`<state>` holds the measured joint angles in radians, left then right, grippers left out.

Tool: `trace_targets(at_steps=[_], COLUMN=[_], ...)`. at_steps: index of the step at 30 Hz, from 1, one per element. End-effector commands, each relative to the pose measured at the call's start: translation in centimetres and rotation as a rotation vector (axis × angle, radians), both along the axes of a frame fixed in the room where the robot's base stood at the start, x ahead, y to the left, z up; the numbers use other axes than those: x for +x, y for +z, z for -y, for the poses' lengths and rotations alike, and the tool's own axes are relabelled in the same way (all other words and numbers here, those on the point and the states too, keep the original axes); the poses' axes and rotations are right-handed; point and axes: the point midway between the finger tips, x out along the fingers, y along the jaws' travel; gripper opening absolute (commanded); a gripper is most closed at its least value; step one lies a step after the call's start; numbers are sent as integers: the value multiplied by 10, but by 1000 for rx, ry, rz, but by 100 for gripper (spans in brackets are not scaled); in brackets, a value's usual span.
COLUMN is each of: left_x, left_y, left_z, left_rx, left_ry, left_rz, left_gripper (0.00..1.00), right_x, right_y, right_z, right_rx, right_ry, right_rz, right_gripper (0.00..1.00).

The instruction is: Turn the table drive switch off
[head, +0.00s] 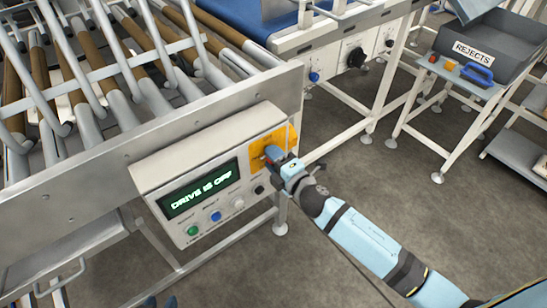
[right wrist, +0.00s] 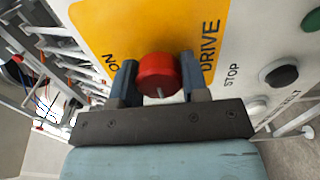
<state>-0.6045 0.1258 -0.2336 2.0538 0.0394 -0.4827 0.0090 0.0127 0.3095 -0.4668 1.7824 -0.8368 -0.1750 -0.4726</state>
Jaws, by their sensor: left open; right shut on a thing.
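The table drive switch is a red knob (right wrist: 158,75) on a yellow plate (right wrist: 98,22) marked DRIVE in the right wrist view. The plate also shows at the right end of the control box (head: 150,178) in the head view (head: 259,162). My right gripper (head: 272,155) is shut on the knob, one finger on each side of it in the right wrist view (right wrist: 160,88). The display (head: 203,194) on the box reads "DRIVE IS OFF". My left gripper (head: 160,302) shows only its dark fingertips at the bottom edge, apart and empty.
Below the plate are green (head: 193,231), blue (head: 215,216), white (head: 238,204) and black (head: 259,190) buttons. A roller table (head: 110,70) stands behind the box. A grey REJECTS bin (head: 500,52) sits at the upper right. The floor (head: 350,150) between is clear.

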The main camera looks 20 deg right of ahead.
Motion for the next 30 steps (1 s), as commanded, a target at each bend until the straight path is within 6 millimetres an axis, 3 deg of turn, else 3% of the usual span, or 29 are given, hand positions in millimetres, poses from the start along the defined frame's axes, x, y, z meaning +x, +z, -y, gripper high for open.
trace_targets(at_steps=[7, 8, 11, 22, 26, 30], left_x=[1, 1, 1, 1, 1, 0], left_y=[2, 2, 3, 2, 0, -3], left_z=[2, 2, 3, 4, 2, 1], left_rx=[-6, -7, -11, -10, -6, 0], left_ry=[4, 4, 7, 6, 3, -2], left_rz=[3, 3, 3, 2, 2, 2], left_gripper=[43, 43, 43, 43, 43, 43], right_x=[0, 0, 0, -5, -23, -54], right_y=[-1, -1, 0, -1, -2, -3], right_z=[0, 0, 0, 2, 8, 19], right_rx=[-3, -3, -2, -1, -1, -1], right_ry=[0, 0, 0, 0, -1, -1], right_rz=[0, 0, 0, -1, -3, -4], right_gripper=[18, 44, 67, 67, 67, 67])
